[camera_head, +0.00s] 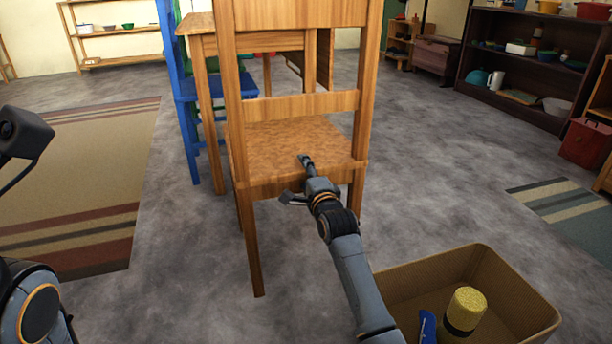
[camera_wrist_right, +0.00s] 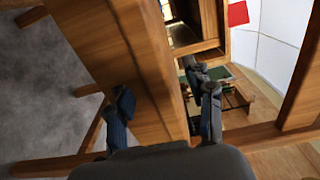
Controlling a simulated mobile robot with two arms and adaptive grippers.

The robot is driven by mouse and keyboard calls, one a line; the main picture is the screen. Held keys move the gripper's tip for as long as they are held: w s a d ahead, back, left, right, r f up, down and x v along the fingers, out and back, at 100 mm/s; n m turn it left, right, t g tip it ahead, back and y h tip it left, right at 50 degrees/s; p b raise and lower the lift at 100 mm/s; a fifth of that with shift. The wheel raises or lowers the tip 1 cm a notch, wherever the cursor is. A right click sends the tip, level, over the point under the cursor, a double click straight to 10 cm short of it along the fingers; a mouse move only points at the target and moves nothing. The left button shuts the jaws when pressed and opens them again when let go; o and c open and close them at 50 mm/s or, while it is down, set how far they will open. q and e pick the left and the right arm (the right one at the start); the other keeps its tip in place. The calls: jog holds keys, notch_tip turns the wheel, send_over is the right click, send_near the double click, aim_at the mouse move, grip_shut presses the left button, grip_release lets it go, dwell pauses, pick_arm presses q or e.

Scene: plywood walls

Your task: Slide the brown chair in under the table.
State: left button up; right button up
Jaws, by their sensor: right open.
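The brown wooden chair (camera_head: 293,148) stands upright in the middle of the head view, its back toward me. The brown table (camera_head: 200,24) is just beyond it, largely hidden by the chair's back. My right gripper (camera_head: 298,180) is open at the rear edge of the seat, below the back's lower slat. In the right wrist view its fingers (camera_wrist_right: 163,100) stand apart, with a wooden chair part between them; I cannot tell whether they touch it. Dark parts of my left arm show at the left edge; its gripper's state is unclear.
A blue chair (camera_head: 186,95) stands left of the table. A tan bin (camera_head: 510,290) holding a yellow-topped object is at lower right. A striped rug (camera_head: 75,180) lies left, another (camera_head: 570,205) right. A dark shelf (camera_head: 500,60) stands back right.

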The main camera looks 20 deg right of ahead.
grip_shut()
jog(key=shift+f, duration=0.35)
dwell(0.3)
jog(key=shift+w+r, duration=0.1)
